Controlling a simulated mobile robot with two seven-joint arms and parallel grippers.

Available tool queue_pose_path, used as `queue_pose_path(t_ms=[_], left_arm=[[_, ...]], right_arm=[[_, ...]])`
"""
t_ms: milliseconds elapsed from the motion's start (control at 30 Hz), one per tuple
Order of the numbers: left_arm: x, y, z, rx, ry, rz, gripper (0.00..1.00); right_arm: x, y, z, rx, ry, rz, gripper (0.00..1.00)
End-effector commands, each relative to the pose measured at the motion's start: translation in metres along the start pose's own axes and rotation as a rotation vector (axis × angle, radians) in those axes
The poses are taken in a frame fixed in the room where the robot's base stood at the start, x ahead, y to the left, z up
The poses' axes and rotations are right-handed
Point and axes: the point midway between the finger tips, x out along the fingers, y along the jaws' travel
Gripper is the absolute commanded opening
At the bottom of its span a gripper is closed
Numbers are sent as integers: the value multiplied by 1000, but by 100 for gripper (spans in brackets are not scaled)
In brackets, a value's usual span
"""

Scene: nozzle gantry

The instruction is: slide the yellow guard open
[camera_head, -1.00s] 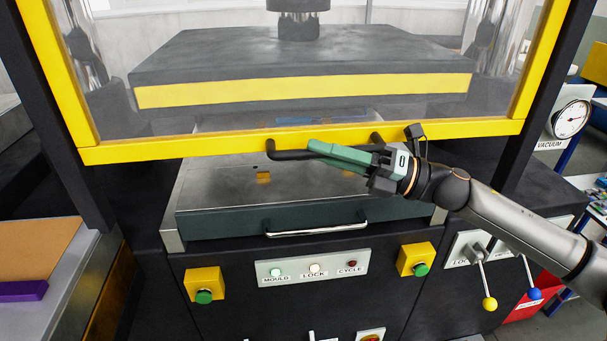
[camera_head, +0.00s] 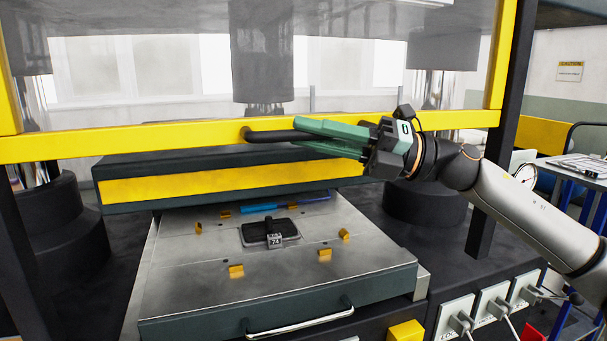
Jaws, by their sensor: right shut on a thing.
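The yellow guard (camera_head: 190,140) is a clear panel in a yellow frame. Its bottom bar now crosses the view above the mould plate, so the guard stands raised. A black bar handle (camera_head: 262,136) is fixed to that bottom bar. My right gripper (camera_head: 305,136), with green fingers, reaches in from the right and is shut on the handle. The fingers and wrist hide the handle's right part. My left gripper is not in view.
Below the guard is a metal plate (camera_head: 190,262) with small yellow blocks and a black piece tagged 74 (camera_head: 270,234). A drawer with a chrome handle (camera_head: 300,324) is at its front. Levers (camera_head: 460,322) stand at the lower right.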

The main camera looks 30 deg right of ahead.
Motion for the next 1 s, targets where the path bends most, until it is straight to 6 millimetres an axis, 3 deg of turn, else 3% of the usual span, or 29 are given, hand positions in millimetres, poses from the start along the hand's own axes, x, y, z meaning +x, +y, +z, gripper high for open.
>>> queue_pose_path(t_ms=[200, 633, 667, 900, 1000], left_arm=[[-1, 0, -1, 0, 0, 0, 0], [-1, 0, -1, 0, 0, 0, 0], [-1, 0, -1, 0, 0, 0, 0], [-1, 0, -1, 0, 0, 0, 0], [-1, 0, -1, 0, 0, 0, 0]], right_arm=[[0, 23, 8, -2, -4, 0, 0], [0, 26, 10, 1, -6, 1, 0], [0, 26, 10, 1, -6, 1, 21], [0, 26, 9, 2, -4, 0, 48], [1, 25, 9, 2, -3, -1, 50]])
